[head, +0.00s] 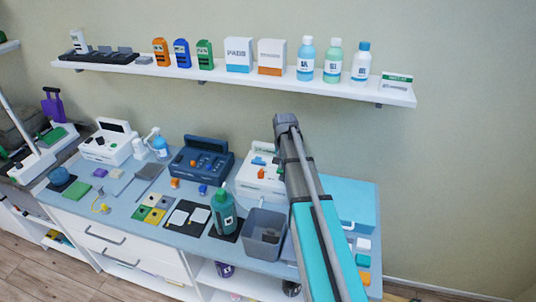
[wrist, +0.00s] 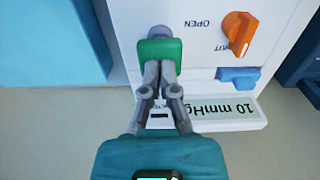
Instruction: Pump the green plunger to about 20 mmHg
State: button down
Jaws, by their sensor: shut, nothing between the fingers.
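The white device (head: 246,189) stands on the bench, partly behind my arm; its panel (wrist: 205,50) fills the upper middle of the wrist view. The green plunger (wrist: 160,50) shows there as a rounded green block. My gripper (wrist: 160,66) is shut and empty, its fingertips at the plunger; I cannot tell whether they touch it. An orange knob (wrist: 238,30) sits by the labels OPEN and SHUT; SHUT is partly covered. In the head view my arm hides the plunger and gripper.
A dark blue device (head: 207,160) stands left of the white one, a turquoise case (head: 350,197) right. A grey bin (head: 262,228) and a green bottle (head: 224,212) stand in front. A loaded wall shelf (head: 240,77) runs above.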

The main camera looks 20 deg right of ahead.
jog(key=shift+f+b, duration=1.5)
jog(key=shift+f, duration=0.1)
jog(key=shift+r, duration=0.2)
jog(key=shift+r+p, duration=2.55)
jog(key=shift+p, duration=0.2)
jog(key=shift+r+p, duration=2.5)
jog(key=shift+r, duration=0.05)
jog(key=shift+f, duration=0.1)
jog(key=shift+s+a+f, duration=0.15)
jog(key=shift+s+a, duration=0.1)
jog(key=shift+s, duration=0.1)
jog(key=s+a+f+n+b, duration=0.3)
jog(key=s+a, duration=0.4)
jog(key=s, duration=0.3)
jog(key=s+a+f+n+b, duration=0.3)
jog(key=s+a, duration=0.4)
jog(key=s, duration=0.3)
jog(key=shift+a+f+n+b, duration=0.25)
jog(key=shift+f+n+b, duration=0.15)
jog(key=shift+f+b, duration=0.35)
jog(key=shift+r, duration=0.15)
